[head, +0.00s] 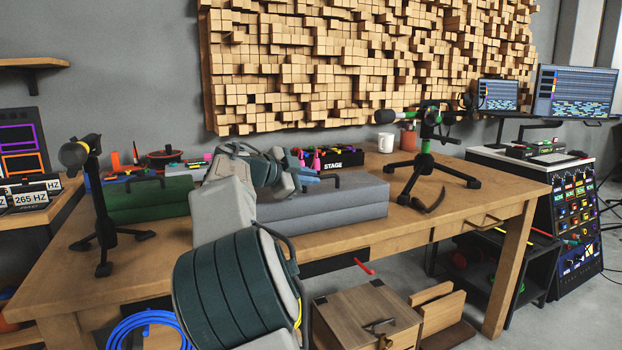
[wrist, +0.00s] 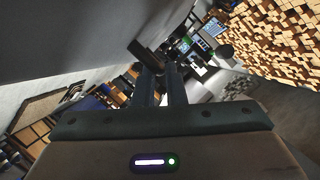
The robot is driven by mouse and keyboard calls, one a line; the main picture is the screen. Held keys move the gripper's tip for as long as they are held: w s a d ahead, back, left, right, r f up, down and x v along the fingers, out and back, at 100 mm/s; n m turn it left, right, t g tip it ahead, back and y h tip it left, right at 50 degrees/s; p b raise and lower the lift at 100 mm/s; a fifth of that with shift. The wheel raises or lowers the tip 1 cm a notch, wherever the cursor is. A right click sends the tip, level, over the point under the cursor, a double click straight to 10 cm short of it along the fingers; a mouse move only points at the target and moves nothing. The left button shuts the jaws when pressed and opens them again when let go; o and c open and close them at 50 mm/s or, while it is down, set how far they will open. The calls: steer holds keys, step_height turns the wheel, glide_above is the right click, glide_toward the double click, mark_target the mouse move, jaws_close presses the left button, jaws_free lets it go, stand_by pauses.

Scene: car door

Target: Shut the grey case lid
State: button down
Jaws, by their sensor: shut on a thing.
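The grey case (head: 340,208) lies on the wooden table, left of the mic stand. Its lid (head: 362,190) lies level over the base, with a thin seam line between them; I cannot tell whether it is fully shut. A dark handle (head: 327,176) stands up from the lid. My gripper (head: 310,180) is at this handle, above the lid's left part. In the wrist view my fingers (wrist: 162,78) are shut on the dark handle (wrist: 148,55), and a wide grey surface fills the upper left. My arm hides the case's left end in the head view.
A green case (head: 145,202) lies to the left, behind a microphone on a black stand (head: 103,225). A mic stand with green parts (head: 427,160) is at the right. A box marked STAGE (head: 332,158) and a white mug (head: 386,142) stand behind.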

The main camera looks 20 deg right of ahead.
steer(key=shift+f, duration=0.45)
steer(key=c, duration=1.5)
jaws_free()
steer(key=shift+d, duration=0.1)
steer(key=shift+r, duration=0.1)
steer(key=p+v, duration=0.3)
steer(key=v, duration=1)
steer(key=shift+a+r, duration=0.25)
steer(key=shift+a, duration=0.05)
steer(key=shift+s, duration=0.1)
